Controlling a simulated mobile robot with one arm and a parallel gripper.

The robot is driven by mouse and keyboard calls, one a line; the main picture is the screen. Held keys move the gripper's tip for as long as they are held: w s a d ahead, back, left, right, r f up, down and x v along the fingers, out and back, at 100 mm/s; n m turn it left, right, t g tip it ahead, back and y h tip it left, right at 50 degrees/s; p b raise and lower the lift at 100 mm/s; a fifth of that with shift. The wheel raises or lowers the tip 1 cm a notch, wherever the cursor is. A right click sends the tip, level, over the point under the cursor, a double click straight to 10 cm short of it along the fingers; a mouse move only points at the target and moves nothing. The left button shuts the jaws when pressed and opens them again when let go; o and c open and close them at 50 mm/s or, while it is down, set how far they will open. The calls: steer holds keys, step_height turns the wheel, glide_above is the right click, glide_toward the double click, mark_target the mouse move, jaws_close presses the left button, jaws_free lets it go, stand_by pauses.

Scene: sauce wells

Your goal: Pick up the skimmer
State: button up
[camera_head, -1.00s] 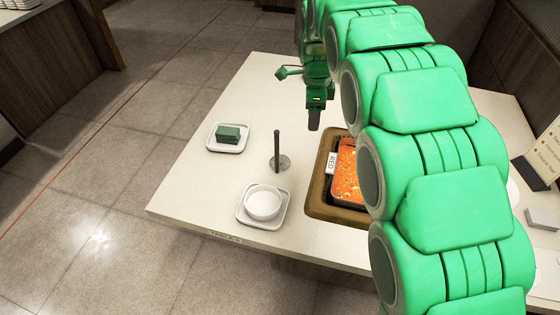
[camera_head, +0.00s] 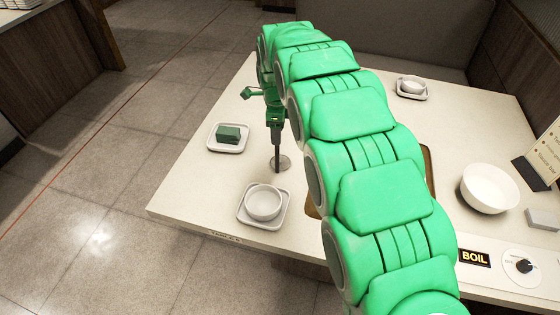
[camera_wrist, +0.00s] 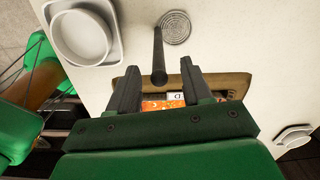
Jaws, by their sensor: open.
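The skimmer has a dark upright handle (camera_head: 277,160) and a round grey disc (camera_head: 285,163) at its foot on the white counter. In the wrist view its ridged disc (camera_wrist: 174,27) lies beyond my fingertips, and the top end of its handle (camera_wrist: 158,70) shows between the two fingers. My gripper (camera_head: 276,140) is open and points down over the handle. In the wrist view the fingers of my gripper (camera_wrist: 159,74) stand apart on either side of the handle end. I cannot tell whether either finger touches it.
A white bowl (camera_head: 263,202) on a square dish stands in front of the skimmer. A dish with a green block (camera_head: 228,133) lies to the left. A large white bowl (camera_head: 490,188) stands at right.

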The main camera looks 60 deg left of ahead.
steer(key=shift+f, duration=1.55)
steer(key=shift+c, duration=0.4)
jaws_close()
